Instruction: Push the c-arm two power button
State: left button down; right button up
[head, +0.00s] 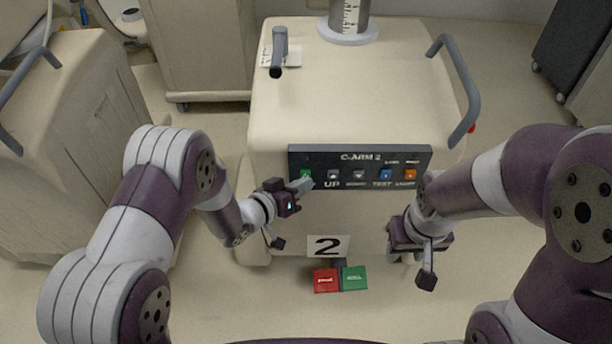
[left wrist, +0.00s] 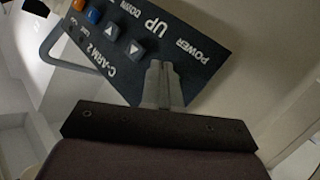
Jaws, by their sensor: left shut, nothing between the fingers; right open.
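The C-arm 2 cart carries a dark control panel (head: 360,160) on its front, marked "C-ARM 2". The green power button (head: 306,174) is at the panel's left end. My left gripper (head: 307,184) is shut and empty, its fingertips at the panel just by the green button. In the left wrist view the closed fingers (left wrist: 162,72) lie over the panel near the word "POWER" (left wrist: 190,48) and hide the green button. I cannot tell whether they touch it. My right gripper (head: 410,262) is open, low in front of the cart's right side.
Arrow buttons (head: 333,175), a blue button (head: 386,174) and an orange button (head: 410,174) sit further right on the panel. Red (head: 326,280) and green (head: 354,278) pedals lie below the "2" label. Another covered cart (head: 60,130) stands left.

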pick_arm(q)
jog(key=shift+w, duration=0.15)
jog(key=shift+s, duration=0.7)
jog(key=shift+s+p, duration=1)
jog(key=shift+s, duration=2)
